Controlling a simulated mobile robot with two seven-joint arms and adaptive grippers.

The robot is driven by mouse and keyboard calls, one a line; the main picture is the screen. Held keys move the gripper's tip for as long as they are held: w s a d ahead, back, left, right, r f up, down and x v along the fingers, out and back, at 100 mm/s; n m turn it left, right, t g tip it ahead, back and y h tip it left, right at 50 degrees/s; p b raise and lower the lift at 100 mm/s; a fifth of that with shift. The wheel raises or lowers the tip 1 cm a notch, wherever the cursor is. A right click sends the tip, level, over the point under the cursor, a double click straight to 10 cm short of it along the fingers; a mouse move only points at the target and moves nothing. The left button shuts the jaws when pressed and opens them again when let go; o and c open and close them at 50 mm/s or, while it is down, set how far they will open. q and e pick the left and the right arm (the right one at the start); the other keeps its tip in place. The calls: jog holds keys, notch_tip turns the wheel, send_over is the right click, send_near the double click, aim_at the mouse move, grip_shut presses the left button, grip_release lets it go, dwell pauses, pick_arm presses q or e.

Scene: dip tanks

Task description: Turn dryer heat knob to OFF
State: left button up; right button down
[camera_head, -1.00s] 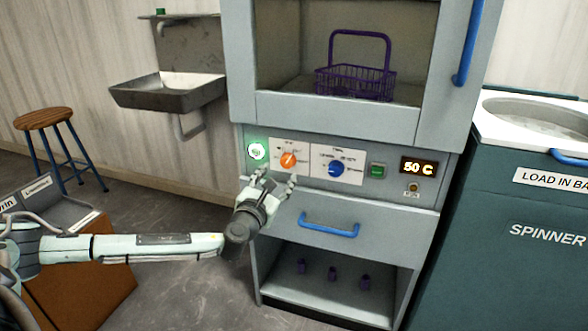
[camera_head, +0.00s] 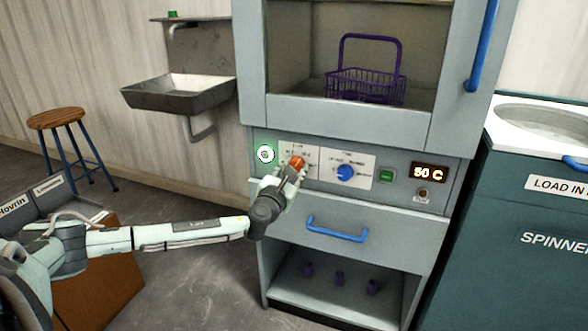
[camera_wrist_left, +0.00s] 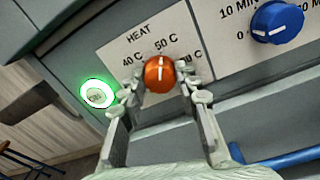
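The orange heat knob (camera_head: 298,162) is on the dryer's front panel, left of the blue timer knob (camera_head: 345,172). In the left wrist view the heat knob (camera_wrist_left: 159,74) has its white pointer line aimed up at the 50 C mark. My left gripper (camera_head: 288,172) is at the heat knob. In the left wrist view its fingertips (camera_wrist_left: 161,78) stand on either side of the knob, close to it, and look open with a small gap. The OFF mark is not visible there. My right gripper is not in view.
The dryer display (camera_head: 429,173) reads 50 C. A green-lit round button (camera_wrist_left: 97,94) is just left of the gripper. A blue drawer handle (camera_head: 337,229) lies below the panel. A purple basket (camera_head: 366,87) sits inside the dryer. The spinner (camera_head: 535,220) stands at right.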

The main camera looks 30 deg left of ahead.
pick_arm(q)
jog(key=c, duration=0.5)
jog(key=shift+o, duration=0.2)
